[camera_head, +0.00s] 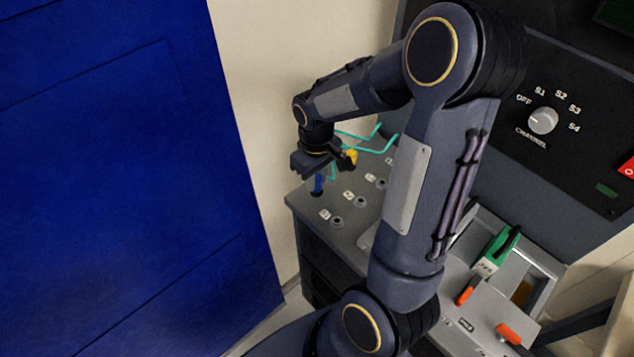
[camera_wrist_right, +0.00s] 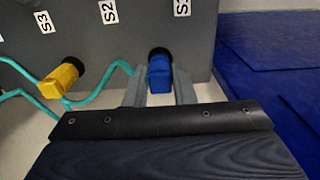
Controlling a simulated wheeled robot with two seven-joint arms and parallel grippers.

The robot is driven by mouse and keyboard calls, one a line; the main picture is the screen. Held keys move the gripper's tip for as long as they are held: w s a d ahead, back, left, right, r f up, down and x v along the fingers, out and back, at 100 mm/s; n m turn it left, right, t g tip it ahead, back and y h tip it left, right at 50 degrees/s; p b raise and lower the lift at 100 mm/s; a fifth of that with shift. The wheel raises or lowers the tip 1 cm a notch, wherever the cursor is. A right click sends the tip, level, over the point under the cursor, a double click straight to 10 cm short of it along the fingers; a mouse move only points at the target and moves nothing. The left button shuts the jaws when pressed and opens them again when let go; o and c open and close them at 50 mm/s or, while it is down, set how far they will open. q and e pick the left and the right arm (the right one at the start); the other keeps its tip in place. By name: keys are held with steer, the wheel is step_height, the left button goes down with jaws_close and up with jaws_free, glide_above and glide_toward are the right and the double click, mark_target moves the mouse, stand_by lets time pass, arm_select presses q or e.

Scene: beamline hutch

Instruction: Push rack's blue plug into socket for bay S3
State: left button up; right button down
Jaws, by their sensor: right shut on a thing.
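My right gripper (camera_head: 317,175) is above the far left part of the grey socket panel (camera_head: 314,213). It is shut on the blue plug (camera_head: 318,186), which hangs below it in the head view. In the right wrist view the fingers of the gripper (camera_wrist_right: 159,88) stand on either side of the blue plug (camera_wrist_right: 160,76). A black ring shows at the plug's far end, against the panel (camera_wrist_right: 130,45); I cannot tell whether the plug is seated. My left gripper is not in view.
A yellow plug (camera_wrist_right: 60,80) with a teal cable (camera_wrist_right: 108,88) is beside the gripper. Several round sockets (camera_head: 337,224) line the panel. A blue wall or door (camera_head: 120,180) stands at left. A channel dial (camera_head: 543,120) and a green-handled part (camera_head: 497,250) are at right.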

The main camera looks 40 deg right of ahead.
mark_target(317, 176)
steer(key=shift+r+p, duration=0.55)
steer(key=shift+r, duration=0.3)
steer(key=shift+r+p, duration=2.4)
steer(key=shift+r, duration=0.6)
steer(key=shift+f, duration=0.1)
